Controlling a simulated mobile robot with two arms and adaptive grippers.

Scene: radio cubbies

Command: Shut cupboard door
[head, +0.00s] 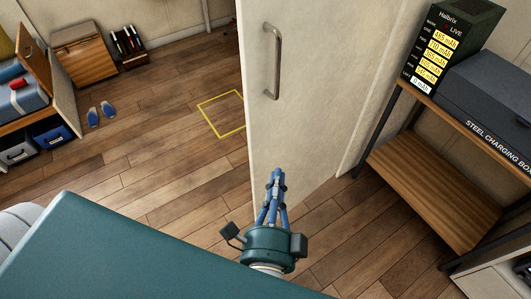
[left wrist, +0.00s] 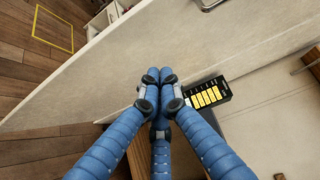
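The cupboard door (head: 300,110) is a tall, pale cream panel in the middle of the head view. It stands open, with a metal bar handle (head: 274,62) on its face. In the left wrist view the door (left wrist: 130,60) slants across the picture, and part of the handle (left wrist: 210,3) shows at the top edge. My left gripper (head: 276,178) has blue fingers and is in front of the lower part of the door. Its fingertips (left wrist: 160,76) are together with nothing visible between them. I cannot tell whether they touch the door. My right gripper is not in view.
A wooden shelf rack (head: 430,185) on the right holds a black display box (head: 455,40) and a steel charging box (head: 490,95). A wooden cabinet (head: 85,60) and blue slippers (head: 101,114) are at the left. Floor around the yellow square (head: 222,112) is clear.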

